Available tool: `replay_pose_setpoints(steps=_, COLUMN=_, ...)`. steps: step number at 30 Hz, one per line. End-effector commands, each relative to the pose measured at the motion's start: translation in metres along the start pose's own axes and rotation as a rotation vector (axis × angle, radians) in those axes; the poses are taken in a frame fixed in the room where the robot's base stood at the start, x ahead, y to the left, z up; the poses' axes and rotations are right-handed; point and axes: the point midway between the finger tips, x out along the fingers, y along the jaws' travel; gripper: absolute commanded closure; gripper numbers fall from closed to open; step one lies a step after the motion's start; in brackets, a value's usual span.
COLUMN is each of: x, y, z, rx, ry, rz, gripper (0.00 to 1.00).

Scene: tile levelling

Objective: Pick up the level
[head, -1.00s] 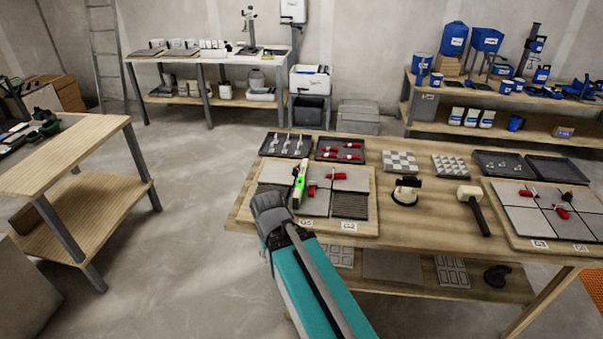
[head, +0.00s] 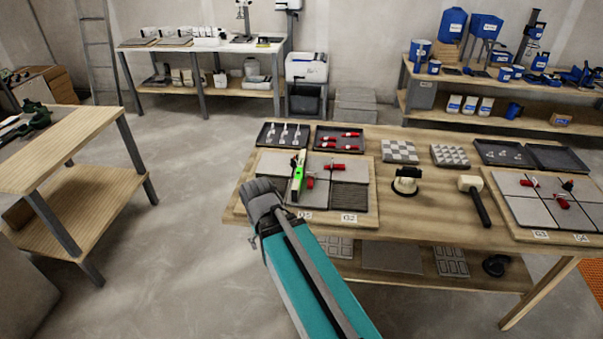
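My gripper (head: 263,205) is at the board's front left corner in the picture, just short of the level's near end. My teal arm and grey wrist hide the fingers, so I cannot see whether they are open or touching anything. Red clips (head: 334,167) stand on the tiles right beside the level.
Behind the board are a tray of pale clips (head: 284,146) and a tray of red wedges (head: 340,152). A second tile board (head: 540,201) is farther right. A side table (head: 60,140) is at left.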

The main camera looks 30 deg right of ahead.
Motion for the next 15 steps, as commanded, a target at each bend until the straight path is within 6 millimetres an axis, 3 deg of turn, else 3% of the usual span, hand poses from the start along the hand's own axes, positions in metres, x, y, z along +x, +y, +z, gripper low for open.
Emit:
replay_pose_setpoints(steps=5, x=0.012, y=0.012, z=-0.023, rx=-0.16, ry=0.033, rz=0.097, gripper=0.11)
replay_pose_setpoints(steps=15, x=0.028, y=0.071, z=-0.087, rx=-0.69, ry=0.03, rz=0.45, gripper=0.11)
